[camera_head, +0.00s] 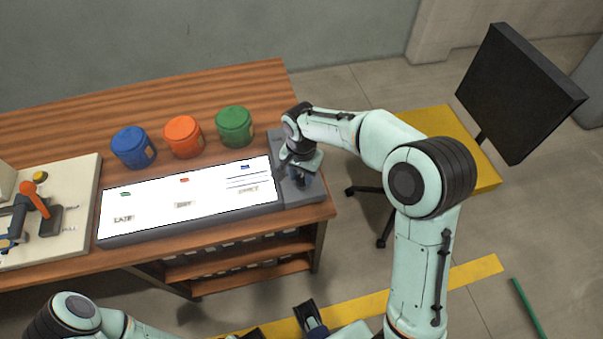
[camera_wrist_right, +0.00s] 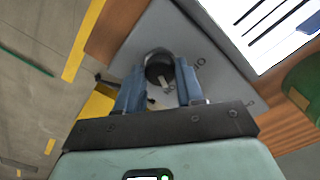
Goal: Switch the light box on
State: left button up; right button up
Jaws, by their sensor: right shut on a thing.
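The light box (camera_head: 150,235) lies flat on the wooden bench, its white panel (camera_head: 225,194) bright, with small coloured marks and printed labels. A grey control end adjoins the panel's right side. My right gripper (camera_head: 299,178) is over that end. In the right wrist view, its blue fingers (camera_wrist_right: 160,78) are shut around a round dark knob (camera_wrist_right: 157,67) with a pale pointer mark. Lettering shows on the grey surface beside the knob, partly hidden by the fingers. The head view hides the knob behind the gripper. My left arm shows at the bottom left; its gripper's jaw state is unclear.
Blue (camera_head: 133,147), orange (camera_head: 183,136) and green (camera_head: 234,126) canisters stand behind the panel. A board with an orange-handled lever (camera_head: 33,198) is at the left. A yellow seat (camera_head: 450,140) and a dark screen-like panel (camera_head: 515,85) are to the right.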

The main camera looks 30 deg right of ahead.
aim_at(301, 178)
jog(key=shift+m, duration=0.4)
jog(key=o, duration=1)
jog(key=shift+o, duration=0.2)
notch_tip(301, 178, up, 14)
jog(key=p, duration=0.2)
jog(key=shift+f, duration=0.25)
jog(key=shift+f, duration=0.1)
